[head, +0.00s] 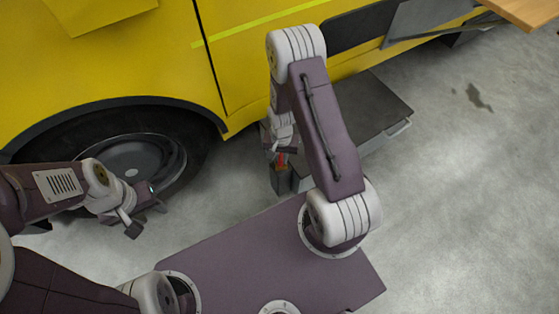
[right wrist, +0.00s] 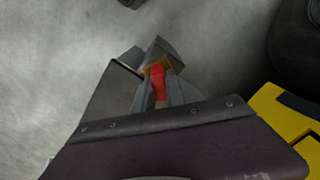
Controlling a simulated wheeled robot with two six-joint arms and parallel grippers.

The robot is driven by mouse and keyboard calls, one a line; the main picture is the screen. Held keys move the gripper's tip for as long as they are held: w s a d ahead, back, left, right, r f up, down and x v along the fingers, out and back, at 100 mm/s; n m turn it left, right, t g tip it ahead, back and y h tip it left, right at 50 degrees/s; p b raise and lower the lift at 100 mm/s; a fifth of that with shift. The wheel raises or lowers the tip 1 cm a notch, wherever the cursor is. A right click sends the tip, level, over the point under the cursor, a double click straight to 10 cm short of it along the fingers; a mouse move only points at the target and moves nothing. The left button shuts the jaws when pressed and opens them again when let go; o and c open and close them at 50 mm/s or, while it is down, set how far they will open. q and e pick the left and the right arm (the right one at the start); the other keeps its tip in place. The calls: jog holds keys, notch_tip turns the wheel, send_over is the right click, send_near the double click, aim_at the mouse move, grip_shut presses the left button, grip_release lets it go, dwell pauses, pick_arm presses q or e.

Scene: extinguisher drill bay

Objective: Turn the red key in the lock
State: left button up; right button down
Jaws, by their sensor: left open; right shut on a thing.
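The red key (head: 281,159) stands at the top of a small dark grey post (head: 282,181) beside the yellow vehicle. My right gripper (right wrist: 157,94) is shut on the red key, which shows between its two fingers in the right wrist view (right wrist: 157,78). A yellow face (right wrist: 155,65) on the dark block lies just beyond the key; the lock's keyhole is hidden. The key's exact turn angle is hard to tell. My left gripper (head: 147,218) is open and empty, over the floor near the vehicle's wheel, well apart from the key.
The yellow vehicle (head: 130,60) fills the back, with a dark wheel (head: 135,155) at left. A low dark grey platform (head: 372,105) stands just right of the post. A wooden surface (head: 525,10) shows at top right.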

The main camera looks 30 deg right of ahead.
jog(key=shift+m+p, duration=0.3)
jog(key=shift+m, duration=0.3)
jog(key=m+p, duration=0.1)
jog(key=m, duration=0.4)
jog(key=shift+m+p, duration=0.95)
jog(key=shift+m, duration=1.45)
jog(key=shift+m+p, duration=0.45)
jog(key=shift+m, duration=0.25)
jog(key=c, duration=1.3)
grip_release()
